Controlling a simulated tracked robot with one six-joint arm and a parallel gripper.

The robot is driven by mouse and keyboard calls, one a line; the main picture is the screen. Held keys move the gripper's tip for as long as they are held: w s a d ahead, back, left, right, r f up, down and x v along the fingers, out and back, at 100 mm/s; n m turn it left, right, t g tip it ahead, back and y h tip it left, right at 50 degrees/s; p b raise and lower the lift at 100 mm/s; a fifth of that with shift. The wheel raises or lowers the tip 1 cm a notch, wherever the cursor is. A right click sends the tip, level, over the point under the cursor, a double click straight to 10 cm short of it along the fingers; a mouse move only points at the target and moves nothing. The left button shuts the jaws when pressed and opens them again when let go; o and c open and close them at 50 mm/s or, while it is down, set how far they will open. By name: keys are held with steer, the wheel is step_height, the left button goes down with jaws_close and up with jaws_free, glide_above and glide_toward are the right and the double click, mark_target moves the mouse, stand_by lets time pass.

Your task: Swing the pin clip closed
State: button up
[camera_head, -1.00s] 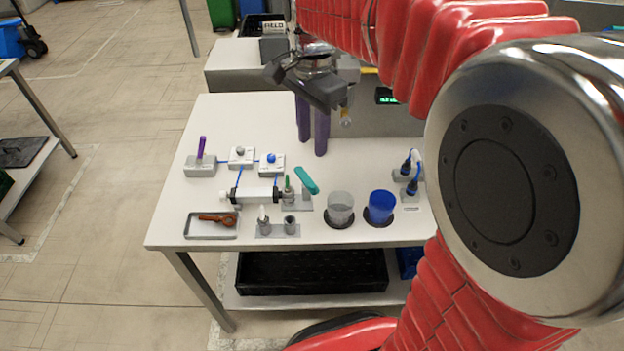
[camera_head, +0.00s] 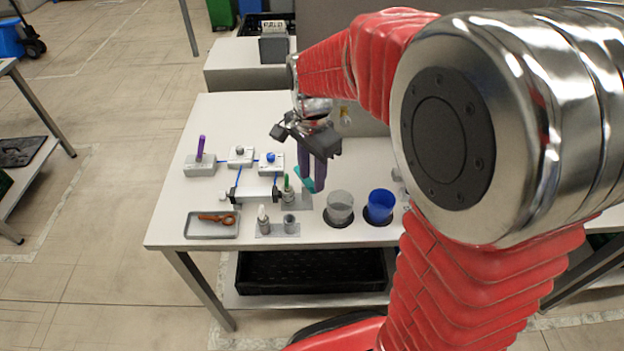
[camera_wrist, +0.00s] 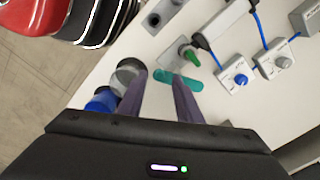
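The teal clip arm (camera_head: 306,179) stands out from a grey fixture with a green-topped pin (camera_head: 287,188) on the table. In the wrist view the teal arm (camera_wrist: 188,82) extends beside the green pin piece (camera_wrist: 189,56), with a visible gap from it. My gripper (camera_head: 312,184) has its purple fingers pointing down at the teal arm, apart and with nothing clearly held. In the wrist view my gripper (camera_wrist: 159,74) has one fingertip overlapping the teal arm. I cannot tell whether they touch.
A clear cup (camera_head: 340,207) and a blue cup (camera_head: 380,206) stand close to the right of my gripper. A grey-white cylinder device (camera_head: 256,194) lies left of the pin. A tray (camera_head: 190,226) holds a brown-orange tool.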

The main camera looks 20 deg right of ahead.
steer(key=shift+f, duration=1.15)
steer(key=shift+c, duration=0.5)
jaws_close()
